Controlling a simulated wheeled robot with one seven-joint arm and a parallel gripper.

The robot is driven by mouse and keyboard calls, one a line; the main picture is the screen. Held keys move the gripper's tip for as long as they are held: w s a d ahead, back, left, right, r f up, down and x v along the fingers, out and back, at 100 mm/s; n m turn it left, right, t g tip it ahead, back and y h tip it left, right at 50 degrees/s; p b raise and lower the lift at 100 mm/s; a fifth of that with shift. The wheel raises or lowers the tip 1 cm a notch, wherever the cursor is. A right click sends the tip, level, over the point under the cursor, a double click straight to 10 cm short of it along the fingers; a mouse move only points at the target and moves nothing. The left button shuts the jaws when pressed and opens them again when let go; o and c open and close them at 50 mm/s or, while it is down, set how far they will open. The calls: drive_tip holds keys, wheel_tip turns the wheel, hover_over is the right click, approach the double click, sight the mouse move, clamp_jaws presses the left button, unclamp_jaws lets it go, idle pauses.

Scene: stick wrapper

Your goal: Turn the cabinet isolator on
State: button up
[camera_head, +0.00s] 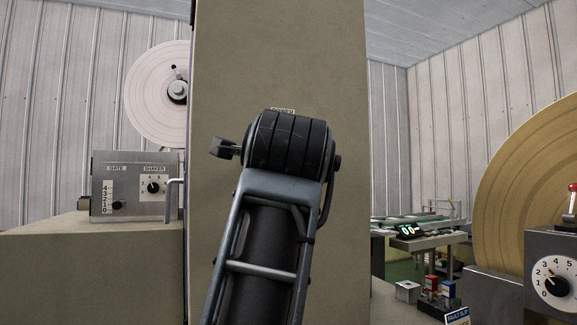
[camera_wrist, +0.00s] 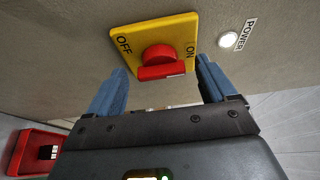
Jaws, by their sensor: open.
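The cabinet isolator is a red rotary knob (camera_wrist: 160,59) on a yellow plate (camera_wrist: 180,25) marked OFF at the left and ON at the right in the wrist view. The knob's raised bar lies roughly across the picture, with a pale mark near its right end. I cannot tell its exact setting. My gripper (camera_wrist: 161,67) is open, with one blue finger on each side of the knob. Gaps show between both fingers and the knob. In the head view the tall tan cabinet (camera_head: 280,50) stands ahead, and my arm hides the isolator and gripper.
A round white lamp (camera_wrist: 228,40) labelled POWER is right of the plate. A red box (camera_wrist: 35,150) shows lower left in the wrist view. A grey GATE and SHAKER control box (camera_head: 132,187) stands left of the cabinet. A dial box (camera_head: 552,275) is at right.

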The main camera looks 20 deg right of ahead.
drive_tip(key=v, duration=0.7)
drive_tip(key=shift+s+b, duration=0.35)
drive_tip(key=shift+s, duration=0.05)
drive_tip(key=shift+a, duration=0.15)
wheel_tip(320, 180, down, 17)
drive_tip(key=d+n+t+y+p, duration=0.1)
drive_tip(key=n+t+y+p, duration=0.15)
drive_tip(key=n, duration=0.85)
drive_tip(key=s+d+f+n+y, duration=0.1)
drive_tip(key=s+f+n+y, duration=0.1)
drive_tip(key=s+f+n, duration=0.4)
drive_tip(key=s+d+f+n+y, duration=0.15)
drive_tip(key=s+f, duration=0.25)
drive_tip(key=f, duration=0.5)
drive_tip(key=s+d+f+n+g+y+p, duration=0.15)
drive_tip(key=s+f, duration=0.25)
drive_tip(key=s, duration=0.4)
drive_tip(key=s+f+n+g, duration=0.1)
drive_tip(key=s+f+n, duration=0.2)
drive_tip(key=s+f, duration=0.35)
drive_tip(key=s+r+g+p, duration=0.1)
drive_tip(key=s+r, duration=0.1)
drive_tip(key=s, duration=1.5)
drive_tip(key=shift+s+a+m+g, duration=0.3)
drive_tip(key=shift+s+a+g, duration=0.1)
drive_tip(key=shift+a, duration=0.05)
